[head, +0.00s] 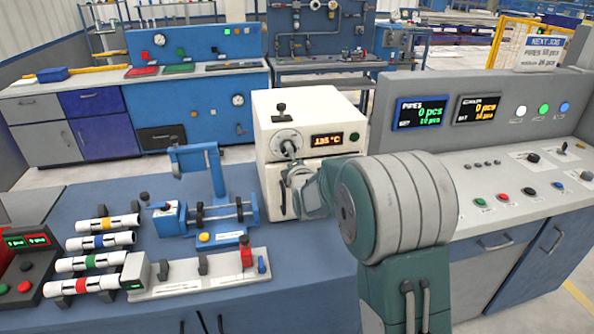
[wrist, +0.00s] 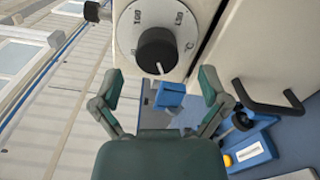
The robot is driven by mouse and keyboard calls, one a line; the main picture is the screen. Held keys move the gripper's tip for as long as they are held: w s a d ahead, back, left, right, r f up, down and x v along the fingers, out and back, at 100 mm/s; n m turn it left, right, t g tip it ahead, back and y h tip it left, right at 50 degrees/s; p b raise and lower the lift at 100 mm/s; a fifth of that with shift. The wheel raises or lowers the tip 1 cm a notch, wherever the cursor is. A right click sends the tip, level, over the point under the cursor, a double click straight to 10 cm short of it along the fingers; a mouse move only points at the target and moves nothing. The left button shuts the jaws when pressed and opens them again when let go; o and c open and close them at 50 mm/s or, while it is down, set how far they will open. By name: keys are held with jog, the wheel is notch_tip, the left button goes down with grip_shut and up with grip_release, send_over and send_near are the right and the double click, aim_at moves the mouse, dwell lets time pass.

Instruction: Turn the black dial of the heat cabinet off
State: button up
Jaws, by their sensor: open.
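The white heat cabinet (head: 312,115) stands on the blue bench, its orange display (head: 327,140) lit and appearing to read 135 °C. Its black dial (head: 288,146) is on the front face, left of the display, partly hidden by my gripper. In the wrist view the black dial (wrist: 156,50) sits on a round, numbered scale plate (wrist: 130,22), with a small white mark at its lower edge. My gripper (wrist: 160,82) is open and empty. Its two fingers are spread left and right, just short of the dial and apart from it.
The cabinet's dark door handle (wrist: 268,100) sticks out to the right in the wrist view. A blue fixture (head: 205,205) and a rack of banded pipes (head: 105,240) are left of the cabinet. A control console (head: 500,170) stands to the right.

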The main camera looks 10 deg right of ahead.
jog(key=s, duration=0.8)
jog(key=shift+f, duration=0.15)
jog(key=s+r+m+g, duration=0.2)
jog(key=s+m+g, duration=1)
jog(key=s+m, duration=0.9)
jog(key=s, duration=1.4)
jog(key=shift+s+a, duration=0.15)
jog(key=shift+s, duration=0.05)
